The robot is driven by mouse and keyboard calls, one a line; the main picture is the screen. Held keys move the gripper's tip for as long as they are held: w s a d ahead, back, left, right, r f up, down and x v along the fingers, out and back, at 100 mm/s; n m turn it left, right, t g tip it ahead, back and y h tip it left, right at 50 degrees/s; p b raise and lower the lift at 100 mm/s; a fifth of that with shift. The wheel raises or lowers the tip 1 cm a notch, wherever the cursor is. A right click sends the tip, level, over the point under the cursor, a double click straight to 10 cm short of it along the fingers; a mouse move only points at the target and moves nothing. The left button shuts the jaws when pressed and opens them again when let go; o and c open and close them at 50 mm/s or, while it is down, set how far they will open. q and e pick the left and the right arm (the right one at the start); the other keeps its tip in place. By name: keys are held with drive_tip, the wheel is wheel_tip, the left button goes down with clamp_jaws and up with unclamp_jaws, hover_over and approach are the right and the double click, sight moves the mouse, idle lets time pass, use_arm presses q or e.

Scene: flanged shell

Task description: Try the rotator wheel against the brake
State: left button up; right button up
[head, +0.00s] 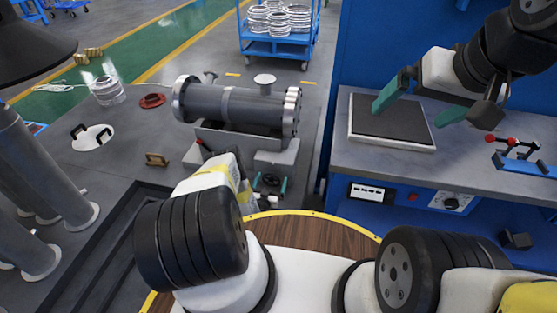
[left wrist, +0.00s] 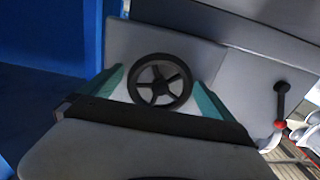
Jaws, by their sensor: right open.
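The rotator wheel, a black spoked handwheel (left wrist: 160,82), shows in the left wrist view between the teal fingers of my left gripper (left wrist: 160,88). The fingers stand apart on either side of its rim; any contact is hard to make out. In the head view the wheel (head: 270,180) is small and dark, beside my left gripper (head: 266,186), partly hidden by my arm. A dark lever with a red knob (left wrist: 280,105), perhaps the brake, stands right of the wheel in the left wrist view. My right gripper (head: 420,103) is open and empty above the bench.
A grey flanged shell (head: 235,104) lies on a rotator stand behind my left gripper. The blue bench (head: 460,162) at right holds a dark pad (head: 393,120) and a small red-knobbed fixture (head: 515,145). A blue cart (head: 278,47) stands at the back.

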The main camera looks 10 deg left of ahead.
idle(0.5)
use_arm(q)
drive_tip(key=s, duration=0.7)
idle(0.4)
drive_tip(key=shift+a, duration=0.1)
